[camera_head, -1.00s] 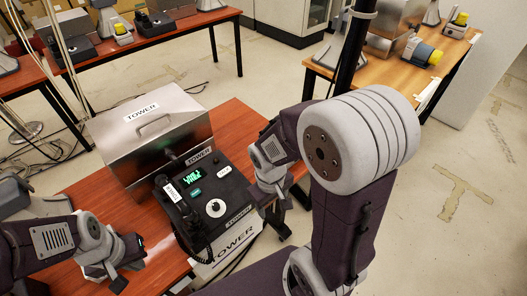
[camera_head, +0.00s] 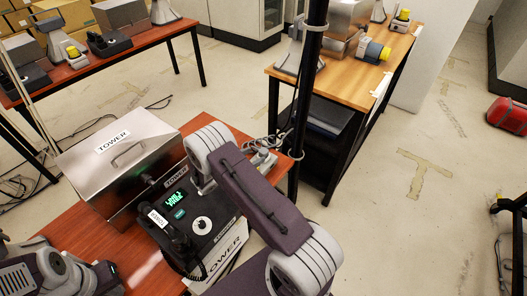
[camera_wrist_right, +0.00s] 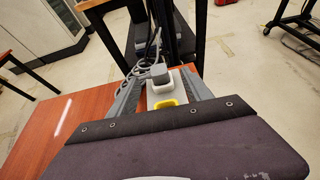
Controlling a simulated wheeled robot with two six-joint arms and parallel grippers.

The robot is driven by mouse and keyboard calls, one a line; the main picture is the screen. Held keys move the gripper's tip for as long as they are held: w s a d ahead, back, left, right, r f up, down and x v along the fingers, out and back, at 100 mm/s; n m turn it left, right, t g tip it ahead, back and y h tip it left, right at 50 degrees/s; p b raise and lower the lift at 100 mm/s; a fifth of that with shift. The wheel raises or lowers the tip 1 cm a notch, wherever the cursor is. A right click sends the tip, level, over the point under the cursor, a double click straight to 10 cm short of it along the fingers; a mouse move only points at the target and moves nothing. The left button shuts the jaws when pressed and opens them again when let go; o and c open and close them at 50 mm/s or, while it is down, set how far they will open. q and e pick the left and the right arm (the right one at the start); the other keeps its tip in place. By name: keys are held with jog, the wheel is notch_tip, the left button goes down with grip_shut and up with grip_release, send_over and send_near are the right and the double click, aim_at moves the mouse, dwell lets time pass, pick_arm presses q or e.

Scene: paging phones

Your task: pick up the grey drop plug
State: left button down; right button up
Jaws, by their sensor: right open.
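The grey drop plug (camera_wrist_right: 159,73) stands at the far end of a white block (camera_wrist_right: 184,84) with a yellow-edged part (camera_wrist_right: 166,103), close to the table's edge. My right gripper (camera_wrist_right: 162,84) is open, with one finger to each side of the plug and block in the wrist view. I cannot tell whether the fingers touch them. In the head view my right arm hides most of that gripper; a pale block with grey cable (camera_head: 263,158) shows just beyond it. My left gripper (camera_head: 108,277) is at the lower left; its jaw opening is unclear.
On the red-brown table (camera_head: 62,245) are a black TOWER phone (camera_head: 190,240) and a metal TOWER case (camera_head: 118,155). A black pole (camera_head: 302,110) and grey cables stand close beyond the plug. A wooden table (camera_head: 345,75) is behind.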

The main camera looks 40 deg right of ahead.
aim_at(262, 152)
jog(key=shift+a+f, duration=0.1)
jog(key=shift+f, duration=0.2)
jog(key=shift+d+f, duration=0.1)
jog(key=shift+d, duration=0.2)
jog(key=x, duration=0.3)
jog(key=shift+w+d+f+p, duration=0.2)
jog(key=shift+w+d+p, duration=0.05)
jog(key=shift+d+p, duration=0.1)
jog(key=x, duration=0.4)
jog(key=shift+w+a+p, duration=0.1)
jog(key=shift+p, duration=0.3)
jog(key=shift+w+d+f, duration=0.15)
jog(key=shift+d+f, duration=0.1)
jog(key=shift+d, duration=0.1)
jog(key=shift+a, duration=0.1)
grip_shut()
